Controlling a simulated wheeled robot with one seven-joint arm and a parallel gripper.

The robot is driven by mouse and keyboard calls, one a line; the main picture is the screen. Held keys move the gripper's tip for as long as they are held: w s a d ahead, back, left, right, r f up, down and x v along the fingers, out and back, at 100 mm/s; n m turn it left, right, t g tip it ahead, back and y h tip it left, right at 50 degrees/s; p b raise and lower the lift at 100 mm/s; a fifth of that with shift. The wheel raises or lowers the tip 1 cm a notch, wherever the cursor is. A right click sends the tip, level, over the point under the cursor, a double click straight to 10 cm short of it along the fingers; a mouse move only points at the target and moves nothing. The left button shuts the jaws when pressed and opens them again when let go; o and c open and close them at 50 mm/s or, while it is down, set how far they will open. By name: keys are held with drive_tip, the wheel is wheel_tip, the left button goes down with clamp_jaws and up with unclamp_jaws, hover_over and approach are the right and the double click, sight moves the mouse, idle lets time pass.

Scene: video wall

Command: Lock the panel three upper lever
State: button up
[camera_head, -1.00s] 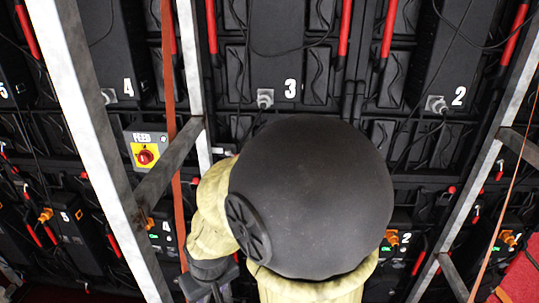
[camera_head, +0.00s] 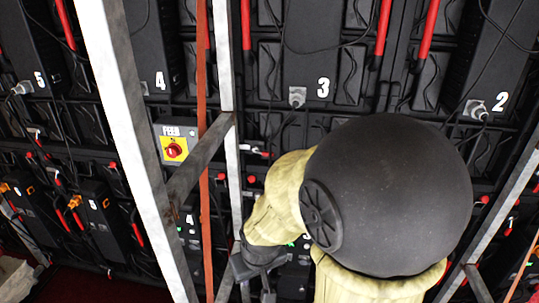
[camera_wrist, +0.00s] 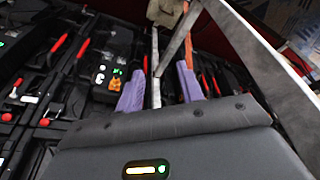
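The black panel marked 3 (camera_head: 310,45) is at top centre in the head view. Long red handles (camera_head: 383,28) hang on its right, and another (camera_head: 246,25) on its left. Below it is a small light lever with a red tip (camera_head: 262,153); I cannot tell which lever is panel three's upper one. My arm covers much of the area below panel 3. My gripper (camera_head: 258,275) is low at centre, largely hidden. In the wrist view my gripper (camera_wrist: 160,88) has its two purple fingers apart, with no lever between them; a metal post shows behind the gap.
Pale metal posts (camera_head: 118,100) and a diagonal brace (camera_head: 198,160) stand between me and the wall, close to my gripper. An orange strap (camera_head: 204,120) hangs beside them. A yellow feed switch (camera_head: 174,149) is at left. Thin cables hang across the panels.

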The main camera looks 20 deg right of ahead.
drive_tip(key=w+d+n+t+h, duration=0.1)
drive_tip(key=w+d+n+t, duration=0.2)
drive_tip(key=w+d, duration=0.5)
drive_tip(key=n+t+y+p, duration=0.1)
drive_tip(key=n+t+y, duration=0.4)
drive_tip(key=n+t, duration=0.9)
approach(270, 155)
drive_tip(key=s+d+r+n+g, duration=0.2)
drive_tip(key=s+n+g, duration=0.1)
drive_tip(key=s, duration=0.4)
drive_tip(key=shift+w+a, duration=0.2)
drive_tip(key=shift+a, duration=0.05)
drive_tip(key=p+x, duration=0.2)
drive_tip(key=x, duration=0.3)
drive_tip(key=p+x, duration=0.2)
drive_tip(key=x, duration=0.4)
drive_tip(key=p+x, duration=0.2)
drive_tip(key=x, duration=0.4)
drive_tip(key=shift+w+d+r, duration=0.15)
drive_tip(key=shift+w+r, duration=0.15)
drive_tip(key=shift+r, duration=0.05)
